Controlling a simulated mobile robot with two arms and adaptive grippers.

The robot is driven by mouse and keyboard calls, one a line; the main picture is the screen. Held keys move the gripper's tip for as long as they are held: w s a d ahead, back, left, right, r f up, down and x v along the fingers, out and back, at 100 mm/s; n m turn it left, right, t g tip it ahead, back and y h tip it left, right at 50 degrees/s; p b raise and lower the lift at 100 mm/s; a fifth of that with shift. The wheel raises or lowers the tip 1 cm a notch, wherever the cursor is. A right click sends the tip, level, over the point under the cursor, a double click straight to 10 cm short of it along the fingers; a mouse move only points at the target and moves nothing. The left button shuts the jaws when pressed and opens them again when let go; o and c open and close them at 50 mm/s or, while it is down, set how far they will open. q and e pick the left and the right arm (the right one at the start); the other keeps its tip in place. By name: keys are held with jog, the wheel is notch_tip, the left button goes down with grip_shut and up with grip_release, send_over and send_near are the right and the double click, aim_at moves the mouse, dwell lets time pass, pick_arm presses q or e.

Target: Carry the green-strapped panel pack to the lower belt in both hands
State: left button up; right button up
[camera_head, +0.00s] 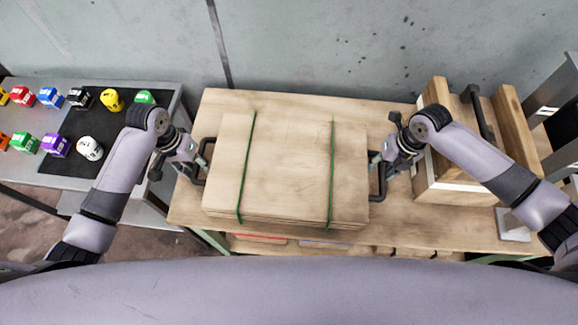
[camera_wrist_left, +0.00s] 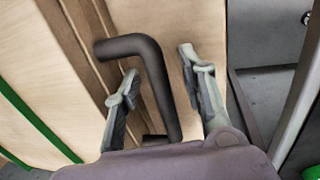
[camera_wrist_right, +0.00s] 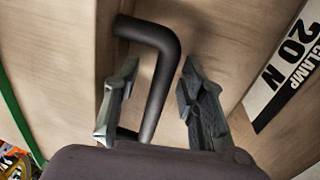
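The panel pack (camera_head: 285,170) is a stack of pale wooden boards with two green straps, lying flat on a wooden table (camera_head: 330,105). A dark handle sticks out from each side of it. My left gripper (camera_head: 196,158) is at the left handle; in the left wrist view its open fingers (camera_wrist_left: 160,78) stand on either side of the dark handle bar (camera_wrist_left: 155,75), with gaps. My right gripper (camera_head: 378,162) is at the right handle; in the right wrist view its open fingers (camera_wrist_right: 160,80) straddle the dark handle bar (camera_wrist_right: 160,85). The lower belt cannot be made out.
A wooden box (camera_head: 455,180) with a dark handle stands close on the right, behind my right arm. A label reading "CLAMP 20 N" (camera_wrist_right: 285,70) shows in the right wrist view.

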pick_arm(q)
jog(key=shift+c, duration=0.3)
pick_arm(e)
jog(key=shift+c, duration=0.3)
pick_arm(q)
grip_shut()
pick_arm(e)
grip_shut()
pick_arm(q)
jog(key=shift+w+r, duration=0.2)
jog(key=shift+w, duration=0.05)
pick_arm(e)
jog(key=shift+w+r, duration=0.25)
